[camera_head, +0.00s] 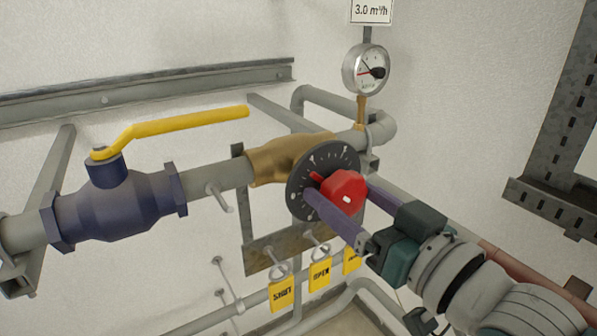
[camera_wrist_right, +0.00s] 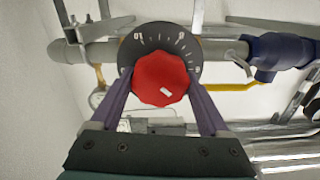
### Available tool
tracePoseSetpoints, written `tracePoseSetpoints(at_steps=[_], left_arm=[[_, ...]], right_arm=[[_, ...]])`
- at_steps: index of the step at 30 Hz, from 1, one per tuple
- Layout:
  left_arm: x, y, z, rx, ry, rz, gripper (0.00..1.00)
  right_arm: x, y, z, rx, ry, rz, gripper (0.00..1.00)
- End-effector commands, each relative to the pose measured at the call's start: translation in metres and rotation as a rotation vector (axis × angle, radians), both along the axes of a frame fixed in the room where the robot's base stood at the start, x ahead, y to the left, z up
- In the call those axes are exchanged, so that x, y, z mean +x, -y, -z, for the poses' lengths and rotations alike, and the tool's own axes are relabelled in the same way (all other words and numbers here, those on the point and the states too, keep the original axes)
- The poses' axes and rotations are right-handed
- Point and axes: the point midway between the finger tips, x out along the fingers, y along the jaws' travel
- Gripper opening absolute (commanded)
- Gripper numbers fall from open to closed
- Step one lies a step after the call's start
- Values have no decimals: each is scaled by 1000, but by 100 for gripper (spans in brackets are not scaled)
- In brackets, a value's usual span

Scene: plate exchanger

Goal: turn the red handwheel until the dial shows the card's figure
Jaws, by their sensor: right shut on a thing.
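The red handwheel (camera_head: 345,191) sits in front of a dark round scale plate (camera_head: 300,184) on a brass valve (camera_head: 287,159). My right gripper (camera_head: 338,204) is shut on the handwheel, one purple finger on each side. The right wrist view also shows the handwheel (camera_wrist_right: 160,79) between the fingers, with a white mark at its lower right. The dial (camera_head: 367,69) is a round white-faced gauge above the pipe; its needle shows, but its figures are too small to read. The card (camera_head: 371,10) above it reads 3.0 m³/h. My left gripper is not in view.
A blue valve (camera_head: 122,205) with a long yellow lever (camera_head: 185,123) stands on the pipe at left. Yellow tags (camera_head: 320,274) hang on hooks below the handwheel. A grey rail (camera_head: 150,88) runs along the wall. A perforated steel bracket (camera_head: 555,120) stands at right.

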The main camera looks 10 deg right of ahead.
Motion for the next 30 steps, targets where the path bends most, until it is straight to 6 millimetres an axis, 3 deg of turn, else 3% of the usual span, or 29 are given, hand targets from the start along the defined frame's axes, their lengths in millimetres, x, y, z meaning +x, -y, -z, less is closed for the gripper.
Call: tracePoseSetpoints(at_steps=[1, 2, 7, 17, 30], left_arm=[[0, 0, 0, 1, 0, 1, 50], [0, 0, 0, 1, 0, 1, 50], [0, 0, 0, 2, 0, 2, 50], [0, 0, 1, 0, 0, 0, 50], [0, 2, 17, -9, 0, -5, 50]], right_arm=[[0, 0, 0, -1, -1, 0, 24], [0, 0, 0, -1, -1, 0, 82], [0, 0, 0, -2, 0, 0, 100], [-6, 2, 1, -1, -1, 0, 100], [-75, 27, 3, -3, -2, -1, 100]])
